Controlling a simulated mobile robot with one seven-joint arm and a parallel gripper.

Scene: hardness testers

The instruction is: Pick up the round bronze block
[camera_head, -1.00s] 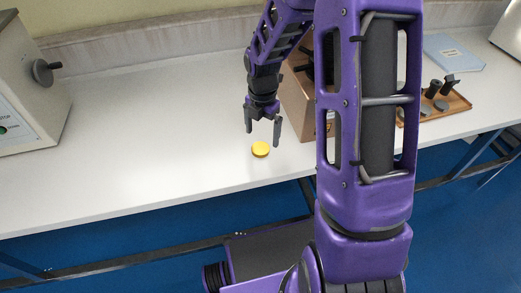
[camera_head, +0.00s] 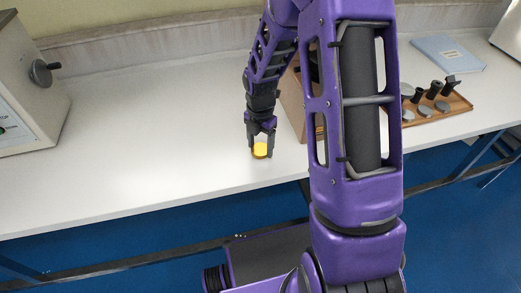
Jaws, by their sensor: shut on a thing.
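The round bronze block (camera_head: 260,151), a short yellow-gold disc, is on the white bench top near its front edge, in the middle of the head view. My gripper (camera_head: 261,152) points down at it, with one finger on the left and one on the right of the block. The fingers are shut on the block. I cannot tell whether the block is lifted off the bench.
A wooden box stands behind my arm, partly hidden. A wooden tray (camera_head: 462,103) with several dark and grey metal parts lies at the right, with a blue booklet (camera_head: 448,53) behind it. A grey machine (camera_head: 28,85) stands at the left. The bench top (camera_head: 150,130) between is clear.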

